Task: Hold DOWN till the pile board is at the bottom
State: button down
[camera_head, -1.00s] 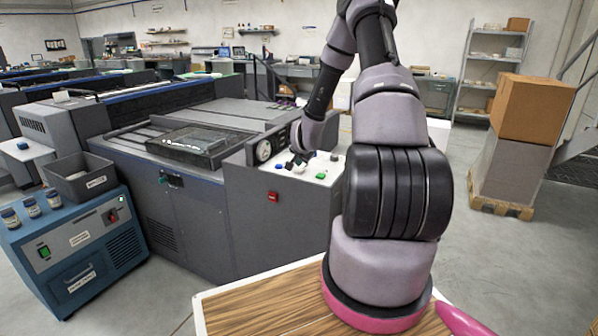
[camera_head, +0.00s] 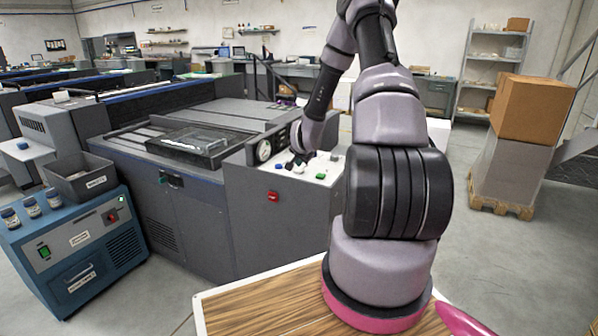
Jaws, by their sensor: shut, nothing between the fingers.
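My gripper (camera_head: 291,159) is shut and empty, pointing down at the pale control panel (camera_head: 325,165) on the grey press (camera_head: 225,200). Its dark fingertips are at or just above the panel's left part, beside a white round button (camera_head: 299,168). I cannot tell whether they touch a button. A green button (camera_head: 320,177) is nearer the panel's front edge. No label can be read, so I cannot tell which control is DOWN. I cannot make out the pile board or its height. A dark framed tray (camera_head: 190,143) lies on the press bed.
A round gauge (camera_head: 264,150) is left of the panel, and a red switch (camera_head: 273,197) is on the press front. A blue cabinet (camera_head: 75,245) with a grey bin (camera_head: 78,178) stands left. A cardboard box (camera_head: 532,108) tops a pallet stack at right. Floor between is clear.

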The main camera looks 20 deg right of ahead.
aim_at(299, 171)
jog(key=shift+f, duration=0.4)
jog(key=shift+f, duration=0.45)
dwell(0.5)
jog(key=shift+r, duration=0.1)
dwell(2.0)
jog(key=shift+r, duration=0.8)
jog(key=shift+r, duration=0.1)
jog(key=shift+r, duration=2.4)
